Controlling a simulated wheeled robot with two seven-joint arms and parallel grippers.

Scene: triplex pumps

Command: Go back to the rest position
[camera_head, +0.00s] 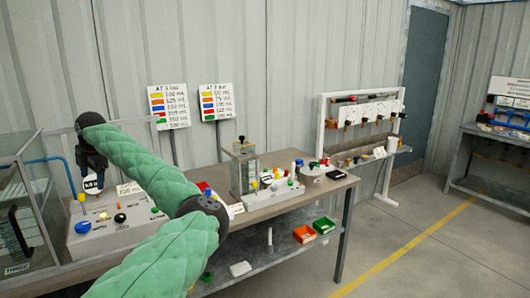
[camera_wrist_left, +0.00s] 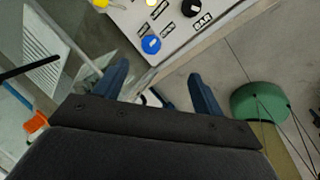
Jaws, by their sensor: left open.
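My left arm, in a green quilted sleeve, reaches in from the bottom of the head view and bends back to the upper left. My left gripper (camera_head: 90,160) hangs down in front of the left pump panel (camera_head: 115,222). In the left wrist view its two blue fingers (camera_wrist_left: 160,88) stand well apart with nothing held between them. A blue knob (camera_wrist_left: 151,44) on the white panel lies just beyond the fingers, apart from them. My right gripper is in neither view.
A glass-walled tank (camera_head: 30,225) stands at the far left. The workbench (camera_head: 290,208) carries a second panel unit (camera_head: 270,192). Red (camera_head: 304,234) and green (camera_head: 324,225) bins sit on the lower shelf. A green round object (camera_wrist_left: 260,102) shows right of the fingers. The floor at right is open.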

